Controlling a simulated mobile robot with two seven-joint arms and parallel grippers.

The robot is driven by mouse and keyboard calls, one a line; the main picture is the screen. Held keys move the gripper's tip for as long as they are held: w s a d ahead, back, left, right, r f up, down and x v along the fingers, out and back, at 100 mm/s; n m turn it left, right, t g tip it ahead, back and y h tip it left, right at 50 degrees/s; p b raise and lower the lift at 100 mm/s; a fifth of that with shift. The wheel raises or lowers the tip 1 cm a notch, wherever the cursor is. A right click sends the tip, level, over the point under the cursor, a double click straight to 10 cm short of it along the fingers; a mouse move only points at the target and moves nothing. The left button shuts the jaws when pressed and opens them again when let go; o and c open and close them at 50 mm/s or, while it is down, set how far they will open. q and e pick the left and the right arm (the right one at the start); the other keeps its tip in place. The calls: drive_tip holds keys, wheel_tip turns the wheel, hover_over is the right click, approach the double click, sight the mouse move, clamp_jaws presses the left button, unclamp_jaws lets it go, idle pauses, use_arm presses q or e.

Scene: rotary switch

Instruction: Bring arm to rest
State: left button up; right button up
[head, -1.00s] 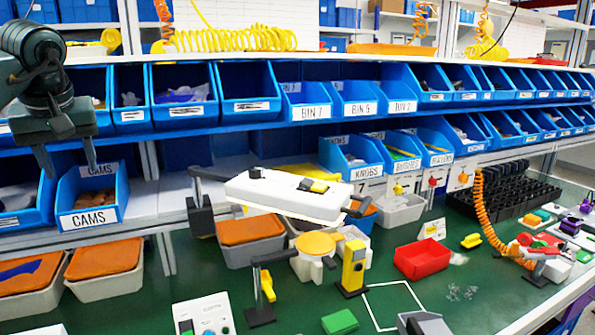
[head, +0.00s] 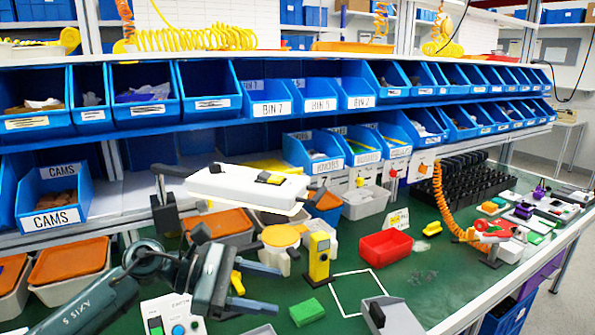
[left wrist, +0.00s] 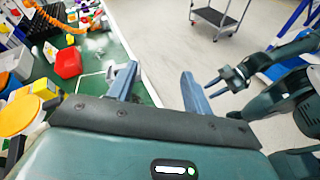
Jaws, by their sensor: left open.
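My left gripper (head: 280,289) is low over the front of the green bench in the head view, its arm coming in from the lower left. Its two fingers are apart with nothing between them, as the left wrist view also shows (left wrist: 158,82). My right gripper (left wrist: 214,85) shows at the right of the left wrist view, over the floor, with its fingers apart and empty. The white switch box (head: 235,190) with a yellow and black rotary switch (head: 270,178) is raised on a stand behind the left gripper, clear of it.
A yellow post (head: 319,262), a green block (head: 307,312) and a red tray (head: 386,245) stand right of the left gripper. A button panel (head: 172,318) lies below my left arm. Blue bins line the back. A trolley (left wrist: 220,18) stands on open floor.

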use_arm(q)
drive_tip(key=s+a+f+m+t+y, duration=0.25)
drive_tip(key=f+m+t, duration=0.25)
drive_tip(key=f+m, duration=0.3)
drive_tip(key=s+a+f+m+t+y, duration=0.2)
drive_tip(key=s+f+m+t+y, duration=0.2)
drive_tip(key=f+m, duration=0.4)
drive_tip(key=s+a+f+m+t+y, duration=0.3)
drive_tip(key=f+m+t+y, duration=0.15)
drive_tip(key=f+m, duration=0.35)
drive_tip(key=s+a+f+n+g, duration=0.2)
drive_tip(key=s+f+n+g, duration=0.2)
drive_tip(key=s+f, duration=0.4)
drive_tip(key=s+n, duration=0.1)
drive_tip(key=s, duration=0.2)
drive_tip(key=shift+n+y, duration=0.4)
